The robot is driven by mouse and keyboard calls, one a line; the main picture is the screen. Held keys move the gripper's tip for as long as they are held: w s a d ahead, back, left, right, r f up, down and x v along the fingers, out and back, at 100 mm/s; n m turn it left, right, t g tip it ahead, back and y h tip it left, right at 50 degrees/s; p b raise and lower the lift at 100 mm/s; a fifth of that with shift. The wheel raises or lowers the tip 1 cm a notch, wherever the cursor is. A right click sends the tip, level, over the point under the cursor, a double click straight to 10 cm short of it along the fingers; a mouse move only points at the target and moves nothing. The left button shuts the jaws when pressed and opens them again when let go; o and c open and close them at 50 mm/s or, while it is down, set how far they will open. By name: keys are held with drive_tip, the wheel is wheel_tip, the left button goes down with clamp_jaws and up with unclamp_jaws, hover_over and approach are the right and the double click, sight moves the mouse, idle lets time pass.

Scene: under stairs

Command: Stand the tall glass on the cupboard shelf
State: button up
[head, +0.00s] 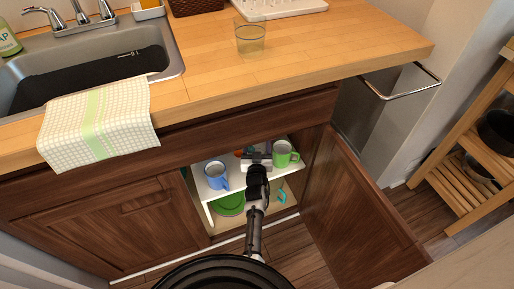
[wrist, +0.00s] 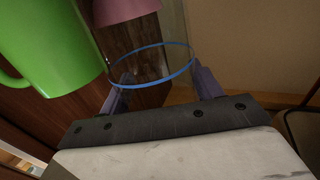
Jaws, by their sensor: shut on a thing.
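My gripper (head: 257,166) is inside the open cupboard, over the white upper shelf (head: 238,178), between a blue mug and a green mug. In the wrist view its two fingers (wrist: 162,78) are shut on a clear tall glass with a blue rim (wrist: 152,66). The rim shows as a full ring between the fingers, and the clear wall runs away toward the top of the picture. My gripper and wrist hide most of this glass in the head view. I cannot tell whether its base touches the shelf.
The green mug (head: 284,154) is close beside the glass; it also fills the wrist view's left (wrist: 45,45). The blue mug (head: 216,174) stands left. A pink item (wrist: 125,8) is near the glass. Green dishes (head: 230,205) sit below. The open door (head: 355,205) stands right. A tumbler (head: 250,40) is on the counter.

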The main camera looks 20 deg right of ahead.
drive_tip(key=shift+f, duration=0.15)
drive_tip(key=o, duration=1.6)
drive_tip(key=shift+r, duration=0.2)
drive_tip(key=p+v, duration=0.2)
drive_tip(key=v, duration=1)
